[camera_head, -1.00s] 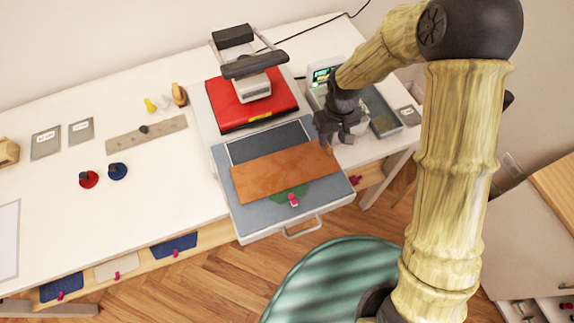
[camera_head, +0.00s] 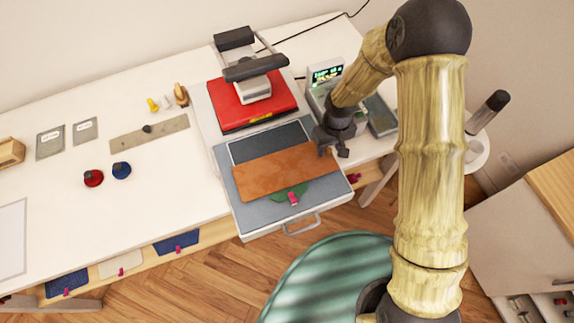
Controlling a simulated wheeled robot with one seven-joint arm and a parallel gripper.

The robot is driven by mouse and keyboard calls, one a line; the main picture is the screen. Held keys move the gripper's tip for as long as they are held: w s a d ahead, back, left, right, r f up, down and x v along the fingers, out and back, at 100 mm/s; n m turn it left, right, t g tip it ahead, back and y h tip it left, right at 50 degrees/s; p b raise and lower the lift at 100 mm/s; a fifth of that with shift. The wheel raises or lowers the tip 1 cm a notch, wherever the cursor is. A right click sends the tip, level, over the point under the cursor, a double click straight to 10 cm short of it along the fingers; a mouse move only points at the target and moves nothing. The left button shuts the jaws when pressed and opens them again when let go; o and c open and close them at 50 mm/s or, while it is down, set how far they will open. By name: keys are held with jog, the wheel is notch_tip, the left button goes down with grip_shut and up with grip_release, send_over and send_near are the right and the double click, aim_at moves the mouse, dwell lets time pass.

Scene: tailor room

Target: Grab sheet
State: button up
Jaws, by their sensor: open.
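A brown leather-like sheet (camera_head: 285,172) lies flat and slightly askew on the pulled-out grey tray (camera_head: 252,218) of the heat press. A dark grey panel (camera_head: 268,140) lies behind it, and its front part is covered by the brown sheet. A green piece (camera_head: 290,192) with a pink clip (camera_head: 293,199) shows from under the sheet's front edge. My gripper (camera_head: 333,153) is open and empty, at the sheet's right back corner. I cannot tell whether its fingers touch the sheet.
The red press (camera_head: 254,101) with its dark handle stands behind the tray. A device with a green display (camera_head: 326,74) is behind my gripper. A ruler-like strip (camera_head: 150,133), red knob (camera_head: 93,178) and blue knob (camera_head: 121,170) lie left. The white table's (camera_head: 150,215) front left is mostly clear.

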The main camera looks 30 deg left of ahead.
dwell(0.3)
grip_shut()
jog(key=shift+r, duration=0.1)
notch_tip(320, 180, up, 10)
jog(key=b, duration=0.3)
dwell(0.4)
dwell(0.4)
